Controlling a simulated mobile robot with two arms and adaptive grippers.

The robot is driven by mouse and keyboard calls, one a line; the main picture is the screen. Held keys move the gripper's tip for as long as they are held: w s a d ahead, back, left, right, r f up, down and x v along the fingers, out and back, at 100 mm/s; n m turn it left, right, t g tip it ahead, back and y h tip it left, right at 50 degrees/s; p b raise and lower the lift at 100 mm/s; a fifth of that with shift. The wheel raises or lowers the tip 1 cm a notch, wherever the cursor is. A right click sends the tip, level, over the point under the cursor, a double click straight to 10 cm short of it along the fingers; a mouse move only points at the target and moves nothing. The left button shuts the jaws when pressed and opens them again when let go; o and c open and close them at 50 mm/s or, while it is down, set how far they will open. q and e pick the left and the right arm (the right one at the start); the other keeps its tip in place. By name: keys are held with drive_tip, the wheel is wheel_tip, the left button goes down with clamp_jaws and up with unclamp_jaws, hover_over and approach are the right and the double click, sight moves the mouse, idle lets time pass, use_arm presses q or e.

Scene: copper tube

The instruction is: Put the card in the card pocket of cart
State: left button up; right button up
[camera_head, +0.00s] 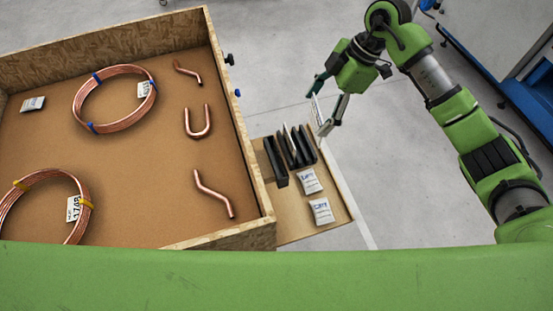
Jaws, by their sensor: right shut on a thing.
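My right gripper (325,106) is at the upper middle right, shut on a thin pale card (318,110) that shows nearly edge-on between its fingers. The gripper and card are up and to the right of a group of black upright holders (292,150) on a small wooden shelf (293,226). These holders look like the card pocket, with thin pale edges showing between some of them. The card looks apart from the holders; its height above the shelf is hard to judge. My left gripper is not in view.
Two white labelled packets (310,181) lie on the shelf below the holders. A large wooden box (258,170) on the left holds copper coils (114,98) and bent copper tubes (197,121). A blue frame (500,95) stands at the right. Grey floor lies between.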

drive_tip(key=shift+n+g, duration=0.3)
drive_tip(key=shift+n, duration=0.6)
drive_tip(key=w+r, duration=0.1)
drive_tip(key=r, duration=0.1)
drive_tip(key=w+r+p, duration=0.1)
drive_tip(key=r, duration=0.1)
drive_tip(key=w+r, duration=0.1)
drive_tip(key=r, duration=0.1)
drive_tip(key=shift+w+a+r, duration=0.15)
drive_tip(key=shift+w+a, duration=0.2)
drive_tip(key=shift+a, duration=0.05)
drive_tip(key=s+a+f+b, duration=0.4)
drive_tip(key=s+a+f, duration=0.4)
drive_tip(key=s, duration=0.1)
drive_tip(key=b+x, duration=0.3)
drive_tip(key=s+b+x, duration=0.1)
drive_tip(key=x, duration=0.1)
drive_tip(key=shift+d, duration=0.3)
drive_tip(key=c, duration=0.3)
drive_tip(key=shift+w+f+b, duration=0.15)
drive_tip(key=shift+f+b, duration=0.15)
drive_tip(key=shift+b, duration=0.2)
drive_tip(key=shift+c, duration=0.2)
drive_tip(key=shift+w, duration=0.1)
drive_tip(key=shift+r, duration=0.1)
drive_tip(key=o, duration=1.4)
drive_tip(key=shift+r, duration=0.1)
